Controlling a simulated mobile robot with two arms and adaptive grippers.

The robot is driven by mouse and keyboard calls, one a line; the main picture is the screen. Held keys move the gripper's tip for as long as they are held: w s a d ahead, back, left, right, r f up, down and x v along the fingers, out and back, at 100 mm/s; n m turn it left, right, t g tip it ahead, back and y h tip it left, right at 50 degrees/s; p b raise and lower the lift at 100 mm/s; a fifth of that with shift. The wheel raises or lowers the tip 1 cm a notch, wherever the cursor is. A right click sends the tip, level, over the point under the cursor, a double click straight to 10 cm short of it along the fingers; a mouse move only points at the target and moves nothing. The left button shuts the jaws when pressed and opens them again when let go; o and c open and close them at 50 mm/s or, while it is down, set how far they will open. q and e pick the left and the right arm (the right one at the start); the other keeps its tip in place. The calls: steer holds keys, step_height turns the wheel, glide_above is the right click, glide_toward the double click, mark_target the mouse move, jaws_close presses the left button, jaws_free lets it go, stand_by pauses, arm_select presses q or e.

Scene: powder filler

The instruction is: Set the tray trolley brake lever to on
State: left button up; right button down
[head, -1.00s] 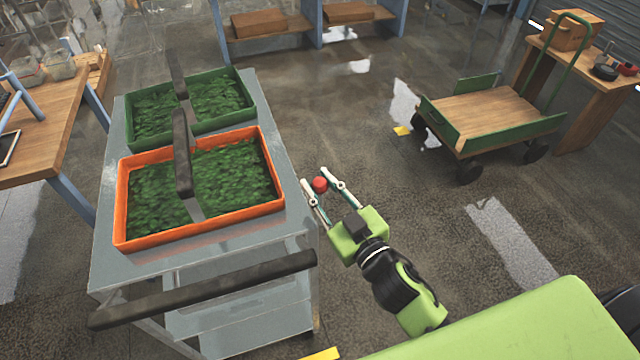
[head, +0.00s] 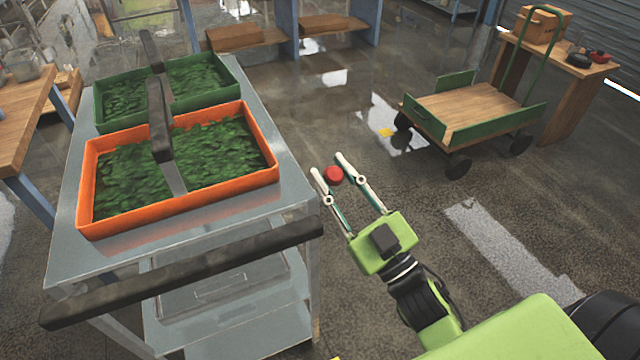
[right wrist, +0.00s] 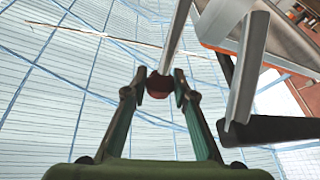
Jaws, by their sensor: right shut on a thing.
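The tray trolley (head: 70,240) is a grey metal cart at the left of the head view, with a dark push handle (head: 190,270). Its brake lever shows as a red ball knob (head: 334,175) just off the trolley's right side. In the right wrist view the knob (right wrist: 158,86) sits at the end of a pale rod (right wrist: 176,40). My right gripper (head: 331,174) is shut on the knob, with one finger on each side; it also shows in the right wrist view (right wrist: 159,80). The lever's pivot is hidden. My left gripper is out of view.
An orange tray (head: 180,218) and a green tray (head: 240,87) of leaves stand on the trolley. A flat cart (head: 480,110) with green ends stands at the right. A wooden table (head: 22,125) is at the far left. The floor between trolley and cart is clear.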

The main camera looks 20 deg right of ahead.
steer(key=s+f+b, duration=0.1)
steer(key=s+f, duration=0.5)
steer(key=shift+d+f, duration=0.15)
steer(key=shift+s, duration=0.1)
stand_by(0.5)
steer(key=c, duration=1.7)
jaws_free()
steer(key=v, duration=1.1)
steer(key=shift+s, duration=0.4)
